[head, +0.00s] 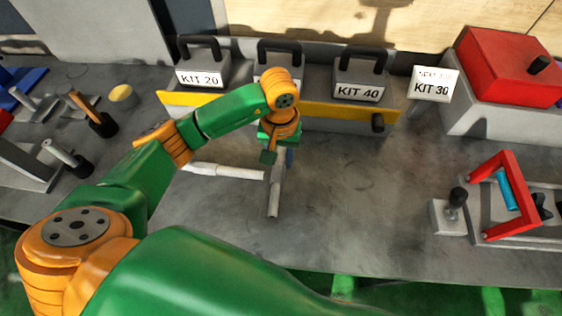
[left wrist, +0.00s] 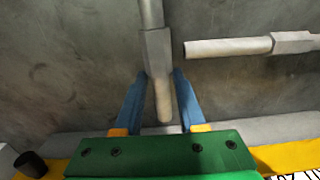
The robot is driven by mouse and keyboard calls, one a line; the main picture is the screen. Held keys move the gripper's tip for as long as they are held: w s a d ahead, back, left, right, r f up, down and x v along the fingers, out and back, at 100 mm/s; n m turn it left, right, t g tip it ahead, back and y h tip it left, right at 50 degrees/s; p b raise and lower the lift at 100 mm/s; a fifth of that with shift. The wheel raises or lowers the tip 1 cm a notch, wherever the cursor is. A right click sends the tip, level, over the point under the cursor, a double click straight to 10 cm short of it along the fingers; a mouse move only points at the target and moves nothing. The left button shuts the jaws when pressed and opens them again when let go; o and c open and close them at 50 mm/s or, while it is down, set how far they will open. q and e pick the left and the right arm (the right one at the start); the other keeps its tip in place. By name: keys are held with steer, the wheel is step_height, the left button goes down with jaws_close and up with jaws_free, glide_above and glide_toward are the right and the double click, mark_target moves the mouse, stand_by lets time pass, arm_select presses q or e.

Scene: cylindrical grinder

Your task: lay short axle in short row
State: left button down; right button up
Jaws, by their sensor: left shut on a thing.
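My left gripper (head: 278,156) is shut on a grey stepped axle (head: 274,197) above or at the bench top, in front of the yellow-fronted rack. In the left wrist view the axle (left wrist: 158,50) runs between the blue fingers of the gripper (left wrist: 158,88), its thicker part near the fingertips. A second grey axle (head: 228,172) lies on the bench to the left of the held one. It also shows in the left wrist view (left wrist: 235,46), apart from the held axle. I cannot tell which row is the short row. My right gripper is not in view.
Weights labelled KIT 20 (head: 200,78) and KIT 40 (head: 358,88) stand behind the yellow bar (head: 326,112). A KIT 30 sign (head: 431,87) is beside a red-topped box (head: 505,68). A red-framed fixture (head: 510,228) stands at right. The bench's middle right is clear.

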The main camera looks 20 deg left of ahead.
mark_target(279, 160)
arm_select(q)
step_height(279, 160, down, 3)
steer(key=shift+w+a+f+p, duration=0.1)
steer(key=shift+a+f+p, duration=0.05)
steer(key=shift+p, duration=0.65)
steer(key=shift+w+f+b, duration=0.1)
steer(key=shift+f+b, duration=0.2)
steer(key=shift+f, duration=0.05)
steer(key=shift+c, duration=2.4)
jaws_free()
steer(key=shift+r, duration=0.1)
